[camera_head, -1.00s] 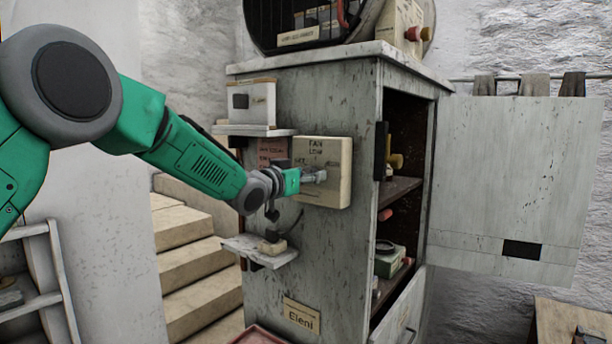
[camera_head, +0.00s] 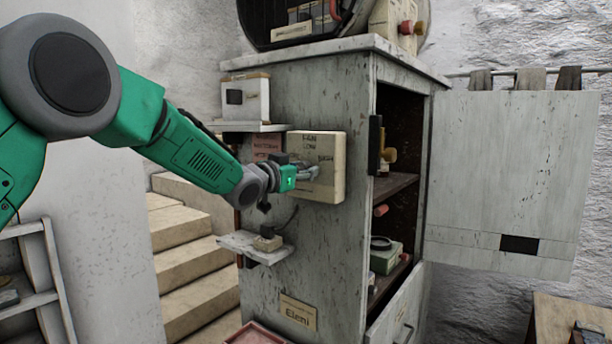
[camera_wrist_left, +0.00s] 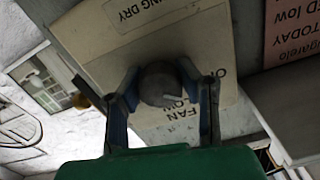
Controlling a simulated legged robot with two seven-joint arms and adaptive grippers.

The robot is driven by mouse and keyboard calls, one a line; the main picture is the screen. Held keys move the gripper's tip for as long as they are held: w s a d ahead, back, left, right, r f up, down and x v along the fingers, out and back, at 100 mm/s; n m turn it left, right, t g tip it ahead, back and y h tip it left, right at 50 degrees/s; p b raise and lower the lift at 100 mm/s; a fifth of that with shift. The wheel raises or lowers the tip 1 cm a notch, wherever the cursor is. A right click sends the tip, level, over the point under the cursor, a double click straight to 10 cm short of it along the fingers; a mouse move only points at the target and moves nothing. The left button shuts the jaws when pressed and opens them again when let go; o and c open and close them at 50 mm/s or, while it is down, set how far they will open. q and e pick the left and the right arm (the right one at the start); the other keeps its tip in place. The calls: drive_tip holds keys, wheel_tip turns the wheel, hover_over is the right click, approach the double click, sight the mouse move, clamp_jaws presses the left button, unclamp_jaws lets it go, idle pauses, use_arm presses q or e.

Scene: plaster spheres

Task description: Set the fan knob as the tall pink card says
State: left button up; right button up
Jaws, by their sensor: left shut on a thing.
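In the wrist view, the left gripper (camera_wrist_left: 162,95) is shut around the dark round fan knob (camera_wrist_left: 158,82), one finger on each side. A pale mark shows on the knob's lower right, on the side of the upside-down "LOW". The pink card (camera_head: 267,146) is left of the panel, partly hidden by the arm.
A small shelf with a switch box (camera_head: 246,98) is above the arm; another small shelf (camera_head: 255,247) is below it. The open cabinet (camera_head: 400,180) and its wide door (camera_head: 505,180) stand to the right. Stone stairs (camera_head: 185,255) are behind.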

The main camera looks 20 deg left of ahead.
use_arm(q)
drive_tip(key=shift+f+m+b, duration=0.4)
drive_tip(key=shift+m+b, duration=0.05)
drive_tip(key=shift+m, duration=0.45)
drive_tip(key=m+b, duration=0.2)
drive_tip(key=m, duration=0.1)
drive_tip(key=shift+m, duration=0.3)
drive_tip(key=shift+f+m+b, duration=0.1)
drive_tip(key=shift+m+b, duration=1)
drive_tip(key=shift+m, duration=1)
drive_tip(key=o, duration=1.2)
drive_tip(key=shift+c, duration=0.2)
drive_tip(key=shift+o, duration=0.2)
drive_tip(key=shift+s+a+r, duration=0.1)
drive_tip(key=shift+s+r, duration=0.1)
drive_tip(key=shift+r, duration=0.15)
drive_tip(key=shift+s, duration=0.1)
drive_tip(key=v, duration=1.1)
drive_tip(key=shift+s, duration=0.4)
